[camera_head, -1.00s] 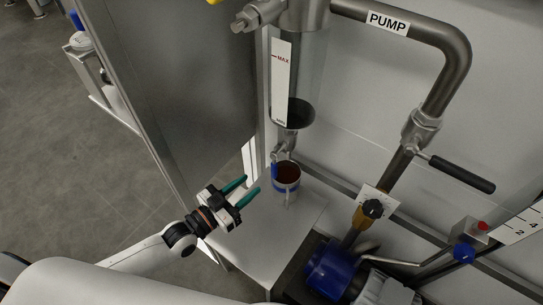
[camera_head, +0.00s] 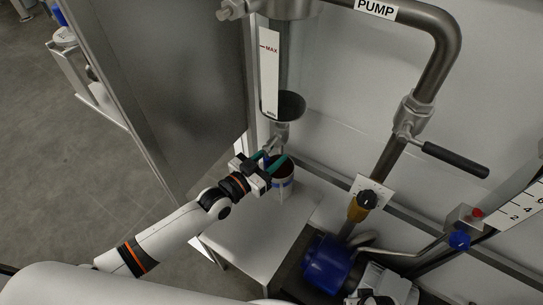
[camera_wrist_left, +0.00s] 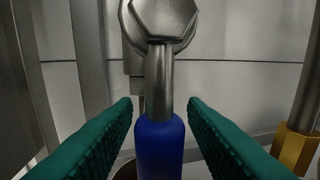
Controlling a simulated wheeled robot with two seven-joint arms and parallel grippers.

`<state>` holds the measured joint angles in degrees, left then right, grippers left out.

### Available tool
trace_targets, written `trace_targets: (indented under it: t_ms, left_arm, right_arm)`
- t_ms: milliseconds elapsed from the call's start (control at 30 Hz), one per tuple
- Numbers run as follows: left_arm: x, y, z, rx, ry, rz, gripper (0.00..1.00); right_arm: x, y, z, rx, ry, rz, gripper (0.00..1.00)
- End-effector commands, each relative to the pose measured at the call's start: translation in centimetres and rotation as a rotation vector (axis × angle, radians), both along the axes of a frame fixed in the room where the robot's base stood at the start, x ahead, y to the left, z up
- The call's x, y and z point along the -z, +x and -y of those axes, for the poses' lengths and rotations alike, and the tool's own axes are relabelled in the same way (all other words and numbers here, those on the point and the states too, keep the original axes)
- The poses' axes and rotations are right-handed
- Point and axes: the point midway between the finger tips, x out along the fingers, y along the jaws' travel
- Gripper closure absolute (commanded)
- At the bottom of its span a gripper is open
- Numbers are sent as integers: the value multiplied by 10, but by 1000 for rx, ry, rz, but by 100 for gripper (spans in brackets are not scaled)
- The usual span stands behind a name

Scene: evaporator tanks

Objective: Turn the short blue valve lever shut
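The short blue valve lever (camera_wrist_left: 160,150) hangs from a steel valve (camera_wrist_left: 160,20) in the left wrist view, its blue sleeve pointing down toward the camera. My left gripper (camera_wrist_left: 160,110) is open, with one green finger on each side of the sleeve and a gap showing on both sides. In the head view the left gripper (camera_head: 275,158) is at the small valve (camera_head: 279,133) below the sight tube, and its fingers mostly hide the lever.
A mug (camera_head: 283,184) with dark liquid stands below the valve on a white stand (camera_head: 245,235). A metal panel (camera_head: 180,85) rises left of the arm. A black-handled lever (camera_head: 455,160) and a blue pump (camera_head: 328,266) are to the right.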

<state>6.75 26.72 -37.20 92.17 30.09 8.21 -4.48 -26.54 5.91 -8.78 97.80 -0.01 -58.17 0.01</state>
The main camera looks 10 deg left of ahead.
Motion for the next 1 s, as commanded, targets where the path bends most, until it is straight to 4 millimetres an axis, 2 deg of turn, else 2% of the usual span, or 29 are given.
trace_targets:
  t_ms: [100,333,733,1000]
  left_arm:
    - [0,0,0,0,0,0,63]
    - [0,0,0,0,0,0,100]
    - [0,-1,1,0,-22,-9,100]
    - [-1,-3,7,0,-152,-62,100]
  right_arm:
    - [0,0,0,0,0,0,100]
    - [0,0,0,0,0,0,100]
    - [0,0,0,0,0,0,100]
    - [0,0,0,0,0,0,100]
